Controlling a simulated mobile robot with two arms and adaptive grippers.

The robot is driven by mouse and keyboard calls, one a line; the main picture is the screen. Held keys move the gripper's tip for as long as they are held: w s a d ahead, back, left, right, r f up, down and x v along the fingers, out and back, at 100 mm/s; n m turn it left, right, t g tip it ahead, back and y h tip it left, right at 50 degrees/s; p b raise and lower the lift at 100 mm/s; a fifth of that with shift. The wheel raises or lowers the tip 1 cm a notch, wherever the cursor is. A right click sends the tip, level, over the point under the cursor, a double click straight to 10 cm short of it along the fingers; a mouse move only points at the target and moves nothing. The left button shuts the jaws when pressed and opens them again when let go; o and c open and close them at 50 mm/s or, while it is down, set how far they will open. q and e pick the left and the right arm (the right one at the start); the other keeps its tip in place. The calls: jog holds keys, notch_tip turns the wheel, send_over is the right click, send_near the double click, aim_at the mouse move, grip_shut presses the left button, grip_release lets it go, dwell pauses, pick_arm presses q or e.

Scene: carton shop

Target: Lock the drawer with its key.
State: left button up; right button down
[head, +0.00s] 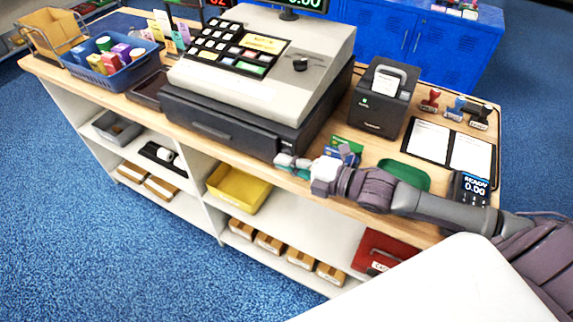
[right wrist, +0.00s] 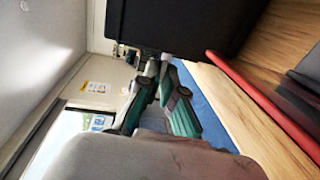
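The cash drawer (head: 222,128) is the black box under the grey register (head: 262,62). Its front looks closed in the head view. My right gripper (head: 287,163) is at the right end of the drawer front. In the right wrist view its green fingers (right wrist: 157,70) converge at the edge of the black drawer (right wrist: 180,22). A small pale metallic piece, apparently the key (right wrist: 152,68), shows between the fingertips, and they look shut on it. The keyhole and how deep the key sits are hidden. My left gripper is not in view.
Close to my right arm on the wooden counter (head: 315,170) are blue and green cards (head: 346,147), a green tray (head: 404,174) and a card terminal (head: 470,188). A receipt printer (head: 383,97) stands behind. A yellow bin (head: 238,190) sits on the shelf below.

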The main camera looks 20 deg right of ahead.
dwell(0.3)
jog(key=c, duration=1.3)
grip_release()
jog(key=shift+c, duration=0.2)
jog(key=shift+d, duration=0.1)
jog(key=shift+v, duration=5.95)
jog(key=shift+f, duration=0.1)
